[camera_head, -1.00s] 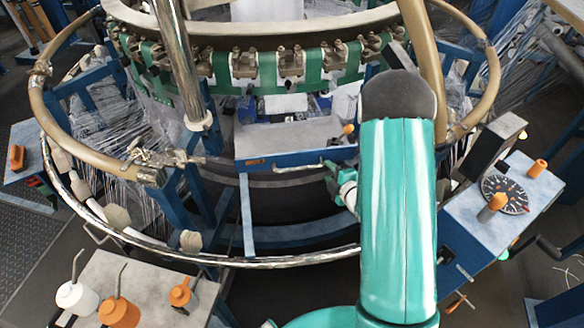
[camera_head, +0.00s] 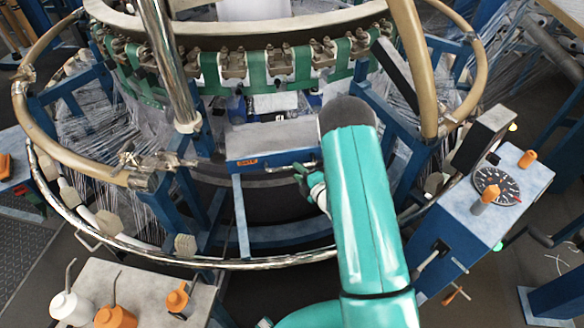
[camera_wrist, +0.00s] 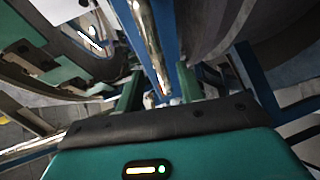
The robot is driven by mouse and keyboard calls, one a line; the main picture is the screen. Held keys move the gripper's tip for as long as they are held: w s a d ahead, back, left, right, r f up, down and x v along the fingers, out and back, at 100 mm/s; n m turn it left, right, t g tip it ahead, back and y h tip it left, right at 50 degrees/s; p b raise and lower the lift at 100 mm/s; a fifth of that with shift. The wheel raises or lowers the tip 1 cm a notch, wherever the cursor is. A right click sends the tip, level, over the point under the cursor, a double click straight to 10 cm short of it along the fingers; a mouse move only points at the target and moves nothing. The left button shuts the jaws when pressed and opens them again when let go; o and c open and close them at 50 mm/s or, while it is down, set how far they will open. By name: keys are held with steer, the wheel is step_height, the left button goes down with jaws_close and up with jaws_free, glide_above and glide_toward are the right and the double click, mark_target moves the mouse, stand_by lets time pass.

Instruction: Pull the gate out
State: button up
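The gate appears to be the blue panel with a pale grey top (camera_head: 270,137) in the loom's middle opening, below the green-banded ring. A thin metal handle (camera_head: 285,169) runs along its lower front. My teal arm covers its right end. My gripper (camera_head: 303,177) is at the right end of the handle, small and partly hidden by my arm. In the wrist view, my two green gripper fingers (camera_wrist: 159,90) stand apart, with a shiny metal bar (camera_wrist: 148,40) showing between and beyond them. I cannot tell whether they touch the bar.
A chrome lower ring (camera_head: 270,263) curves in front of the loom. A tan upper ring (camera_head: 62,155) and a steel post (camera_head: 167,65) stand left. A blue control box with a dial (camera_head: 492,186) is at right. A table with oil cans (camera_head: 115,316) is front left.

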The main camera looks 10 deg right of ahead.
mark_target(292, 168)
steer(key=x, duration=0.4)
steer(key=shift+w+a, duration=0.1)
steer(key=shift+w, duration=0.05)
jaws_close()
